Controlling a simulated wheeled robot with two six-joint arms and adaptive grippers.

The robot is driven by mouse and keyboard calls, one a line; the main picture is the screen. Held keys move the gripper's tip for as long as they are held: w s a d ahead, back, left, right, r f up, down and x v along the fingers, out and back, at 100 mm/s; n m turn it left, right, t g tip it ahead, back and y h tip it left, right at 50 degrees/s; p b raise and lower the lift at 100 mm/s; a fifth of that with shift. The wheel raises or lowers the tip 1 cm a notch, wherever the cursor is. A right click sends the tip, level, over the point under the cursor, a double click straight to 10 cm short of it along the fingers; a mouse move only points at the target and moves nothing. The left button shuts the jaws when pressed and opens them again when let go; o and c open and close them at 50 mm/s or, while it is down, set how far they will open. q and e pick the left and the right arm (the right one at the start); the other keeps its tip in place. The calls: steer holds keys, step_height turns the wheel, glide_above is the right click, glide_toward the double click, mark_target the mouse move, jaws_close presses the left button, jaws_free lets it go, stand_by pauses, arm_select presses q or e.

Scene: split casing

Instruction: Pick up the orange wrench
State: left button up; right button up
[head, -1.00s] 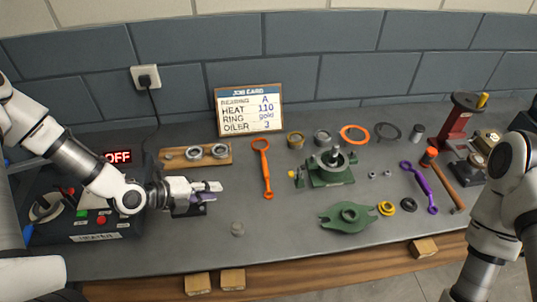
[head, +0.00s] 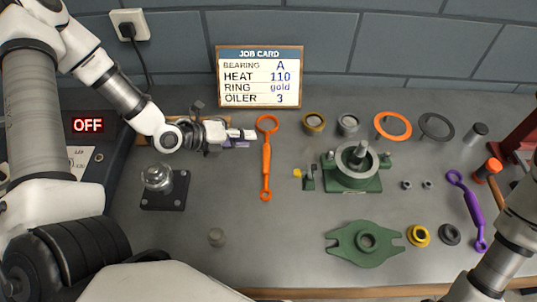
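The orange wrench (head: 266,160) lies on the grey table in front of the job card. Its larger ring end points to the back and its small ring end to the front. My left gripper (head: 254,138) comes in from the left, with its fingertips just left of the wrench's upper shaft, below the large ring. The fingers look parted with nothing between them. I cannot tell whether they touch the wrench. My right arm shows at the lower right; its gripper is out of view.
The job card (head: 259,77) stands behind the wrench. A green casing half with a bearing seat (head: 352,170) stands to the right, a green flange (head: 365,243) in front of that. Table around the wrench's lower end is clear.

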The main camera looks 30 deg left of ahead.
mark_target(266, 148)
arm_select(q)
steer(key=shift+w+d+f, duration=0.35)
steer(key=shift+w+d, duration=0.1)
steer(key=shift+d, duration=0.05)
steer(key=x, duration=0.5)
steer(key=shift+s, duration=0.1)
steer(key=shift+s+r, duration=0.1)
steer(key=shift+r, duration=0.05)
jaws_close()
